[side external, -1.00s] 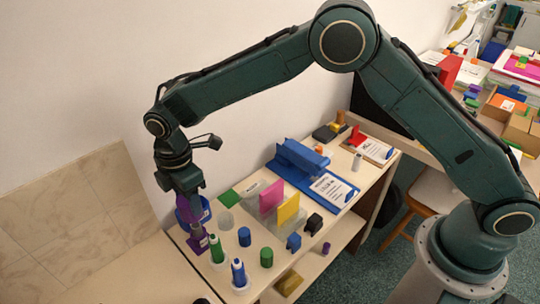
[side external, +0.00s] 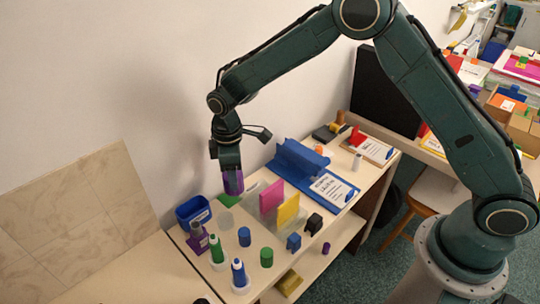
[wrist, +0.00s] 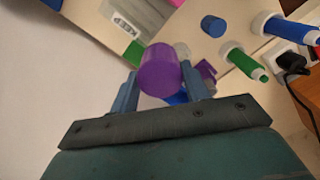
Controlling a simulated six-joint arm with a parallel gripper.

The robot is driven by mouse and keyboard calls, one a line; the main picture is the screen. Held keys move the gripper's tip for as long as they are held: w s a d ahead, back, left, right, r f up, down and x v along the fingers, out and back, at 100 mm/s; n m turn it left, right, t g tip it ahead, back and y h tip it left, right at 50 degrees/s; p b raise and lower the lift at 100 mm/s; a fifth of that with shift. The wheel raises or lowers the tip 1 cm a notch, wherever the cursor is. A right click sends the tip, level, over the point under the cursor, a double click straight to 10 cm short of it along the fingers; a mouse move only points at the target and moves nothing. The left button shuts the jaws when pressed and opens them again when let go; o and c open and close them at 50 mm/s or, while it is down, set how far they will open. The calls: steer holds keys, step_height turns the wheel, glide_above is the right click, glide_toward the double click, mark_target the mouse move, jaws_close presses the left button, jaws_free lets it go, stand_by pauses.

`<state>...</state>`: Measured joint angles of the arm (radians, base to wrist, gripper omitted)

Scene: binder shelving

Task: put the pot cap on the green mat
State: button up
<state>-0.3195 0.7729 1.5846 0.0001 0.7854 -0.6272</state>
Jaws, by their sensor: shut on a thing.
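The pot cap, a purple cylinder (side external: 233,181), is held between the fingers of my gripper (side external: 231,170). In the wrist view the same purple cap (wrist: 160,72) sits between the two blue-grey fingers. The green mat (side external: 228,200) lies on the table just below the cap, partly hidden by it. A bit of the green mat (wrist: 134,53) also shows beside the cap in the wrist view. The cap appears to be above the mat, with a gap that is hard to judge. A purple pot (side external: 197,239) stands at the table's left end.
A blue bin (side external: 194,212) stands left of the mat. Green (side external: 217,250) and blue (side external: 239,275) bottles, small cylinders, and upright pink (side external: 271,197) and yellow (side external: 288,210) panels stand nearby. A blue holder (side external: 300,157) and clipboard (side external: 334,188) lie to the right.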

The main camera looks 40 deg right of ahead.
steer(key=s+d+f+m, duration=0.1)
steer(key=s+d+m, duration=0.1)
steer(key=d+m, duration=0.3)
steer(key=s+d+f+m, duration=0.1)
steer(key=s+d+m, duration=0.2)
steer(key=d, duration=0.8)
steer(key=shift+d+f+m, duration=0.15)
steer(key=shift+m, duration=1.05)
glide_above(230, 198)
steer(key=f, duration=0.1)
steer(key=shift+f, duration=3)
steer(key=shift+f, duration=0.1)
steer(key=o, duration=1.1)
